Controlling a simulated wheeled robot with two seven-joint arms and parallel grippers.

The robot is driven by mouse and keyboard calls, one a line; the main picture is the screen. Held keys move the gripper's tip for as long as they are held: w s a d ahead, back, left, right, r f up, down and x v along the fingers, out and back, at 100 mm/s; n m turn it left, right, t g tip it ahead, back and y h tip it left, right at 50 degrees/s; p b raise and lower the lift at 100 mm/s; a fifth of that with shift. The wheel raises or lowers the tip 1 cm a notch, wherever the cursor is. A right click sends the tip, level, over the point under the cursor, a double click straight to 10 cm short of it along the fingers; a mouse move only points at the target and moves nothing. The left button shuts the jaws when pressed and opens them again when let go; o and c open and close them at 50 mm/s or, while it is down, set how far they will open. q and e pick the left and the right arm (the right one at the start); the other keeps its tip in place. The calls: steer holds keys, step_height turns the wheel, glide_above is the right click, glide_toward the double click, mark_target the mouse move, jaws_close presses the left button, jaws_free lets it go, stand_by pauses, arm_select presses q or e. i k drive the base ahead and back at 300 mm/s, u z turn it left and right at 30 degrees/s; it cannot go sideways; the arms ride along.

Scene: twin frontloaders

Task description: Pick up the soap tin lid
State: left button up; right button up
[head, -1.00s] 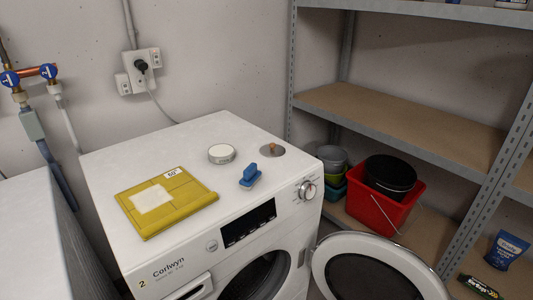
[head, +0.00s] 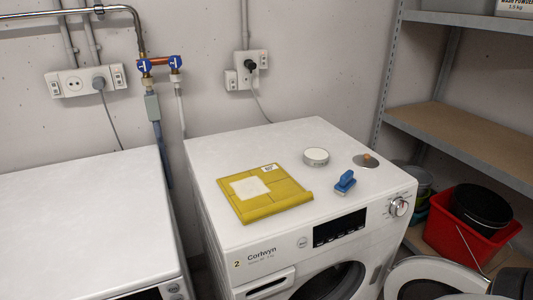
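The soap tin lid (head: 367,161) looks like a flat grey disc with a small wooden knob. It lies on top of the white washing machine (head: 297,134), near its right side. A round white tin (head: 316,157) stands to its left, apart from it. A dark shape at the lower right edge, in front of the open door, looks like part of my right gripper (head: 515,284). Its fingers cannot be made out, and it is well away from the lid. My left gripper is not in view.
A blue brush (head: 345,182) lies in front of the lid. A second white machine (head: 80,215) stands left, across a gap. A shelf with a red bucket (head: 455,244) is at the right. The round door (head: 425,270) is open.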

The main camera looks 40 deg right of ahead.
mark_target(365, 161)
steer(key=u, duration=1.55)
steer(key=k, duration=1.65)
steer(key=z, duration=1.1)
steer(key=i, duration=0.1)
steer(key=z, duration=0.45)
